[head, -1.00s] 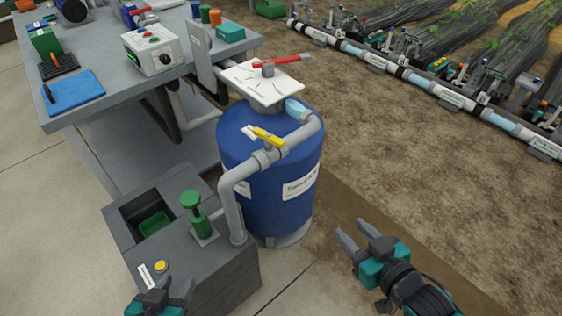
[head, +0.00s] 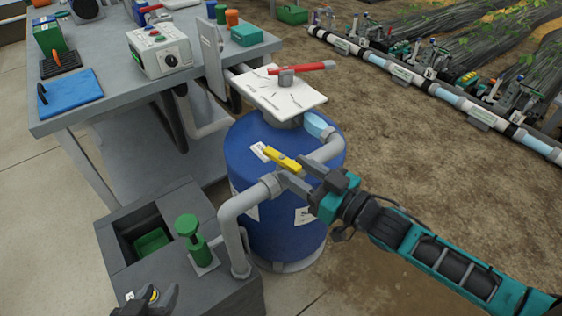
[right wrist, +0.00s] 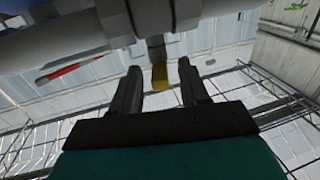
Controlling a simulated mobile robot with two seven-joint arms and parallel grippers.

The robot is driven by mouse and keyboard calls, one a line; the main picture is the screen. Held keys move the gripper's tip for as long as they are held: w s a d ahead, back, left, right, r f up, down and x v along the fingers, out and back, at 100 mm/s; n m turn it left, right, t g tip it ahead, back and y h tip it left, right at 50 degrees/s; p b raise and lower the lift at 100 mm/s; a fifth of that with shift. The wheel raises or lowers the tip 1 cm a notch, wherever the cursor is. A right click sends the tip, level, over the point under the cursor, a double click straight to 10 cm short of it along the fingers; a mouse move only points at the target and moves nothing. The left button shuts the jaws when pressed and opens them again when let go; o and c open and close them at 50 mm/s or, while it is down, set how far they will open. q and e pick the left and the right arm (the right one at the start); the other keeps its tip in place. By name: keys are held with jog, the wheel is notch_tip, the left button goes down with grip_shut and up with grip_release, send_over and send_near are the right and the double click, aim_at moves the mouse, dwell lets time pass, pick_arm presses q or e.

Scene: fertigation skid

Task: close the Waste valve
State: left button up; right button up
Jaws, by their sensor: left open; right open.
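A yellow valve lever (head: 283,160) sits on the grey pipe (head: 235,208) in front of the blue tank (head: 248,145) and points across the pipe. A small white tag (head: 259,153) is beside it, too small to read. My right gripper (head: 302,174) is open at the lever's right end. In the right wrist view the lever (right wrist: 160,77) shows between the two spread fingers (right wrist: 159,68), with no clear contact on either. My left gripper (head: 146,301) is open at the bottom left edge, partly cut off, above the grey box.
A red handle (head: 302,68) on a white plate (head: 275,96) tops the tank. A workbench (head: 110,100) stands behind left. Bare soil (head: 430,150) lies right.

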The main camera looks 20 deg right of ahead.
aim_at(281, 161)
pick_arm(q)
jog(key=shift+f+b, duration=0.3)
jog(key=shift+f, duration=0.1)
pick_arm(e)
jog(key=shift+x, duration=2.5)
grip_shut()
pick_arm(q)
jog(key=shift+w+r, duration=0.15)
jog(key=shift+r, duration=0.1)
pick_arm(e)
jog(key=shift+r+m+t+h+p, duration=0.15)
jog(key=shift+m+t+h+p, duration=0.25)
jog(key=shift+m+h+p, duration=0.25)
pick_arm(q)
jog(key=shift+r+p, duration=0.4)
jog(key=shift+r, duration=0.4)
pick_arm(e)
jog(key=shift+m+t+h, duration=0.5)
jog(key=shift+m+h, duration=0.15)
jog(key=shift+h, duration=0.6)
pick_arm(q)
jog(key=shift+a, duration=0.1)
jog(key=shift+s+f, duration=0.3)
jog(key=shift+f, duration=0.1)
pick_arm(e)
jog(key=shift+d, duration=0.1)
